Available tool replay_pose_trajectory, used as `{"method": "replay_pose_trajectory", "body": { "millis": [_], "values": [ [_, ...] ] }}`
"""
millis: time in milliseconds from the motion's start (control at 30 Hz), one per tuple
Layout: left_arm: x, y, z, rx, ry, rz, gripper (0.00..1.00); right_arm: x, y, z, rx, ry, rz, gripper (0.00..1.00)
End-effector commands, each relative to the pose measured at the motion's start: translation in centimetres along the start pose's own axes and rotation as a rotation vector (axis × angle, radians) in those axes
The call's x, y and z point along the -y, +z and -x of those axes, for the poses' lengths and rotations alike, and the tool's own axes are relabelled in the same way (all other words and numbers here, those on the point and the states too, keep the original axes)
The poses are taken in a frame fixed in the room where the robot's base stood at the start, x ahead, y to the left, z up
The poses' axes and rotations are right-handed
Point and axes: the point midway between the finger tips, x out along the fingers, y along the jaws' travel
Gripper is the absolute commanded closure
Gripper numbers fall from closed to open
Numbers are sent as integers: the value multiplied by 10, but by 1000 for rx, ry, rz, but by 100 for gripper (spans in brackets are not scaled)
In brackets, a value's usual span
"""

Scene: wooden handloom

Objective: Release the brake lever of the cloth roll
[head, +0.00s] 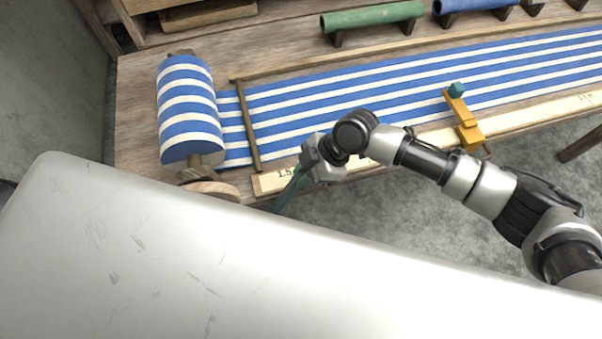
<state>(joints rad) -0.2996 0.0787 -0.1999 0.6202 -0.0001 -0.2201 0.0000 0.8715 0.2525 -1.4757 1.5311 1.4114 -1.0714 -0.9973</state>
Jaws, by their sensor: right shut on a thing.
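The cloth roll (188,110), wound with blue and white striped cloth, sits at the left end of the loom. A teal lever (289,193) slants down from the front rail near the roll; its lower end is hidden behind the pale metal surface in the foreground. My right gripper (302,175) is shut on the upper part of this lever, and its jaws are partly hidden by its own body. My left gripper is not in view.
Striped cloth (380,85) stretches right from the roll. A yellow clamp (465,120) with a teal knob stands on the front rail (540,112). A green roll (372,17) and a blue roll (470,5) lie at the back. Grey floor is free below the rail.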

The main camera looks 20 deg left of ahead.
Motion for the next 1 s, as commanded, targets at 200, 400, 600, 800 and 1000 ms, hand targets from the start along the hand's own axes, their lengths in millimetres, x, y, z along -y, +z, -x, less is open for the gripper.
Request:
{"method": "replay_pose_trajectory", "body": {
  "millis": [200, 400, 600, 800, 1000],
  "values": [
    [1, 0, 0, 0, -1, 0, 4, -1, -1, 1, 0, 2, 1, 100],
    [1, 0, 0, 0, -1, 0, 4, -1, -1, 1, 0, 1, 0, 60],
    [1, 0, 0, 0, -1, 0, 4, 0, 0, 0, 0, 0, 0, 57],
    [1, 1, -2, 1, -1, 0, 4, -1, 0, 8, 0, 2, 0, 57],
    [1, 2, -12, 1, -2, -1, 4, -1, 2, 43, 1, 5, 1, 57]
  ]
}}
